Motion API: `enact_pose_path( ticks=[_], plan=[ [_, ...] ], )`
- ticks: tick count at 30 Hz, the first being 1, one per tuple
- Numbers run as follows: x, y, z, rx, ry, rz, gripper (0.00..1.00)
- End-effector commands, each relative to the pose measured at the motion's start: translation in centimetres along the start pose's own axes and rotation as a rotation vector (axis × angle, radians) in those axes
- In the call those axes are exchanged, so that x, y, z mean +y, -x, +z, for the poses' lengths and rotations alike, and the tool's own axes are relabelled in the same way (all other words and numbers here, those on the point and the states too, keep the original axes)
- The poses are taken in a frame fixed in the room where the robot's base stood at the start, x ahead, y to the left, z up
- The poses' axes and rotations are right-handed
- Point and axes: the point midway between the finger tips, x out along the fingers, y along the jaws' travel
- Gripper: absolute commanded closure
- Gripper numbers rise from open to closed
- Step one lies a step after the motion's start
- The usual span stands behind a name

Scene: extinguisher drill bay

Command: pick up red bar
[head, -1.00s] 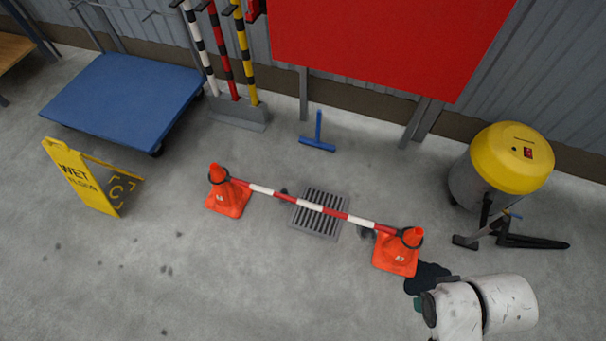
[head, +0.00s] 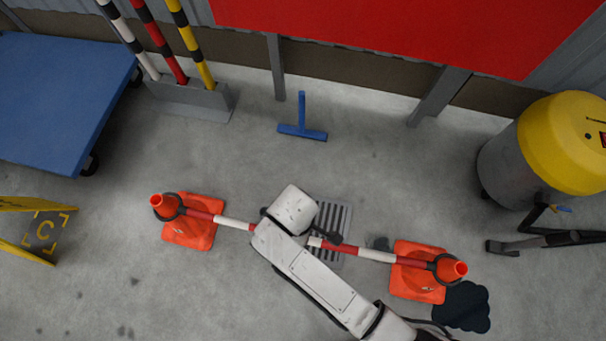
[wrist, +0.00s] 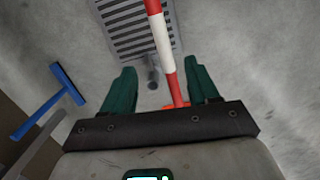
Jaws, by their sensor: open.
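The red and white striped bar (head: 375,255) spans two orange cones, the left cone (head: 195,232) and the right cone (head: 420,283). A loop on each cone holds the bar's end. My arm crosses above the bar's middle in the head view and hides part of it. My gripper (wrist: 160,66) is open, with one green finger on each side of the bar (wrist: 163,45) in the wrist view. The bar runs lengthwise between the fingers in the picture. I cannot tell how far below them it lies. The fingers do not show in the head view.
A floor drain (head: 333,228) lies under the bar. A blue squeegee (head: 302,130) lies behind it. A yellow-topped bin (head: 565,140) stands right, a blue cart (head: 60,100) left, striped poles (head: 160,40) in a rack behind. A dark puddle (head: 463,306) lies by the right cone.

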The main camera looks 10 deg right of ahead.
Motion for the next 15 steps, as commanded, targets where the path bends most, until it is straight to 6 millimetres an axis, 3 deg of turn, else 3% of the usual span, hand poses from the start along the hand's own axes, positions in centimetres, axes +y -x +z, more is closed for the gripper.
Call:
enact_pose_path(
  ticks=[1, 4, 8, 15],
  plan=[
    [-0.4, -1.4, -0.9, -0.007, 0.034, 0.004, 0.41],
    [-0.8, -2.1, -1.6, -0.015, 0.072, 0.008, 0.41],
    [-1.0, -3.0, -1.9, -0.017, 0.088, 0.01, 0.41],
    [-0.9, -6.6, -1.8, -0.019, 0.086, 0.009, 0.41]
  ],
)
